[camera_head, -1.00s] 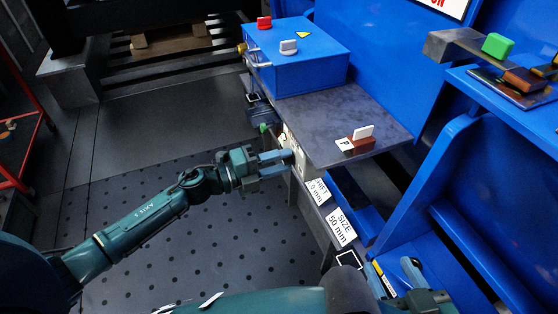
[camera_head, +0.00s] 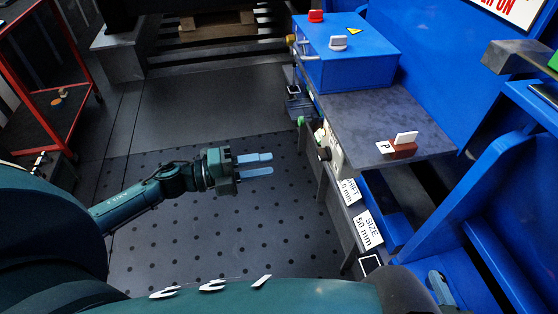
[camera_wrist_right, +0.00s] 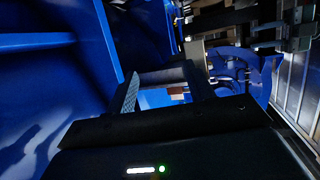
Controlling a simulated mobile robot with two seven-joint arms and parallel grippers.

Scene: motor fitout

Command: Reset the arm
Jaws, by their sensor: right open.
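My left gripper (camera_head: 256,164) reaches in from the left in the head view, over the dark perforated floor. Its two blue-grey fingers are apart with nothing between them, and it is clear of the grey bench to its right. My right gripper (camera_head: 440,288) shows only in part at the bottom right of the head view, beside the blue frame. In the right wrist view its two fingers (camera_wrist_right: 165,95) are spread and empty, with blue structure around them.
A size sign (camera_head: 368,230) hangs below. Blue panels stand right, a red cart (camera_head: 70,125) left. The perforated floor (camera_head: 220,240) is free.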

